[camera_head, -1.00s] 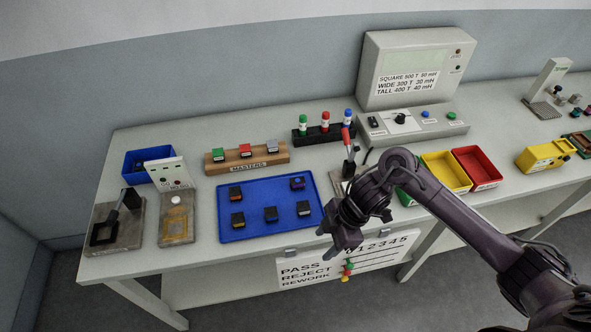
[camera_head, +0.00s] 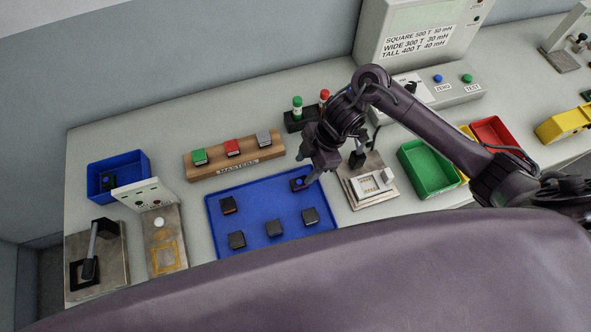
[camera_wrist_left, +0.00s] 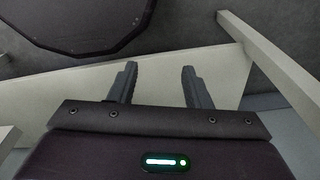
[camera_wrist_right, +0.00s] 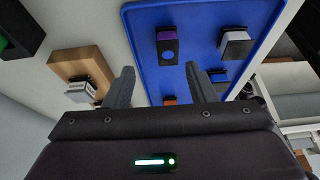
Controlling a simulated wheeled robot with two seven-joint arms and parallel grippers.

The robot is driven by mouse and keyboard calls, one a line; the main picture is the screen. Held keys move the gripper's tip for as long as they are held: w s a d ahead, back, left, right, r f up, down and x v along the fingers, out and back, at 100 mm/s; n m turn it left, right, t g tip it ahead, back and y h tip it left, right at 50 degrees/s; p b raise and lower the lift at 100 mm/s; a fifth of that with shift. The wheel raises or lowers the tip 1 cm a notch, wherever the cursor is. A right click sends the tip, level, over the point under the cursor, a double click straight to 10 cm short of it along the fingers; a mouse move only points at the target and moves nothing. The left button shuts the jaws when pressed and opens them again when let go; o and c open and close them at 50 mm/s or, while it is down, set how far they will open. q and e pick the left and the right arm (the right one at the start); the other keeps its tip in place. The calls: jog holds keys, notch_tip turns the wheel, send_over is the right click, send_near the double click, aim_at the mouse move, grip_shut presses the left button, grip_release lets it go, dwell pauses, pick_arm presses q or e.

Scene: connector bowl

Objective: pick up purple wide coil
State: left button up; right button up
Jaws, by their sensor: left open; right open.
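The purple wide coil (camera_head: 298,184) is a small dark block at the back right corner of the blue tray (camera_head: 216,213), partly hidden by my right gripper (camera_head: 308,172). In the right wrist view the purple coil (camera_wrist_right: 167,44) shows a purple side and a blue dot. It lies beyond and between the fingertips of my right gripper (camera_wrist_right: 160,72), which is open and empty above the tray. My left gripper (camera_wrist_left: 156,76) is open and empty in the left wrist view, away from the tray.
Several other dark coils lie on the tray, one with orange (camera_head: 228,206). The wooden masters rack (camera_head: 212,163) stands behind it. A metal fixture (camera_head: 368,183) and a green bin (camera_head: 428,172) stand to the right. My own body covers the front of the head view.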

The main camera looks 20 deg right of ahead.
aim_at(299, 182)
jog(key=shift+s+a+f+p, duration=0.3)
jog(key=shift+s+f, duration=0.1)
jog(key=shift+f, duration=0.25)
jog(key=shift+s+a+f+p, duration=0.3)
jog(key=shift+s+f, duration=0.05)
jog(key=shift+f, duration=0.25)
jog(key=x, duration=0.2)
jog(key=shift+w+f, duration=0.15)
jog(key=shift+f, duration=0.25)
jog(key=shift+a+f, duration=0.15)
jog(key=shift+f, duration=0.35)
jog(key=c, duration=0.7)
pick_arm(q)
jog(key=shift+s+a+r, duration=0.1)
jog(key=shift+s+r, duration=0.35)
jog(key=shift+s, duration=0.3)
jog(key=shift+s+r, duration=0.4)
jog(key=shift+s, duration=0.3)
pick_arm(e)
jog(key=c, duration=0.4)
